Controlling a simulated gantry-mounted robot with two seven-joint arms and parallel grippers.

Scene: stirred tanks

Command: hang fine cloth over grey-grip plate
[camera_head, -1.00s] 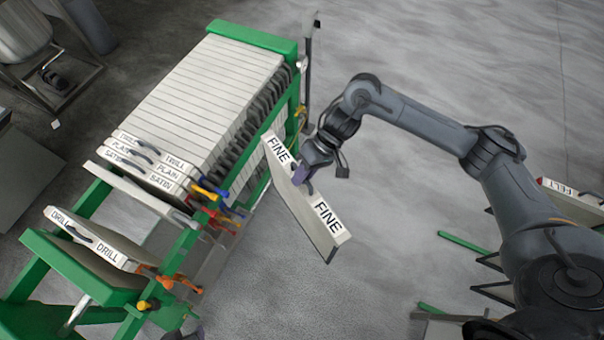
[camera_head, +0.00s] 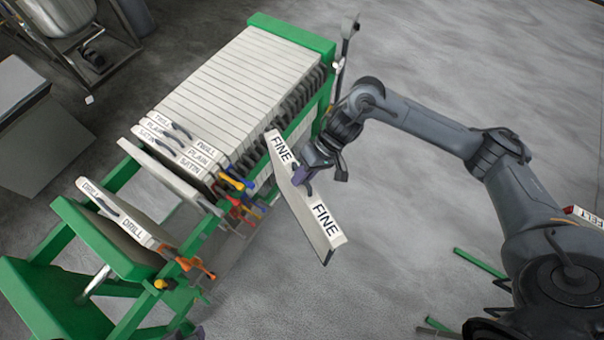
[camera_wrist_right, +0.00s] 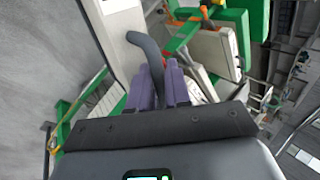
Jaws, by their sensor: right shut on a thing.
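The fine cloth (camera_head: 325,222) is a pale folded panel with two FINE labels on its top edge. It hangs in the air right of the green press. My right gripper (camera_head: 304,174) is shut on its dark curved handle, which shows between the purple fingers (camera_wrist_right: 163,85) in the right wrist view. A separate pale plate (camera_head: 172,176) with a dark hook stands across the press between the SATIN and DRILL cloths. I cannot tell for sure that its grip is grey. A small dark bit at the bottom edge, perhaps my left gripper (camera_head: 188,333), barely shows.
The green press (camera_head: 290,33) holds a tight row of pale plates. Blue, yellow, red and orange grips (camera_head: 236,180) stick out on its near side. The DRILL cloth (camera_head: 125,213) hangs at the front end. The floor right of the cloth is mostly clear.

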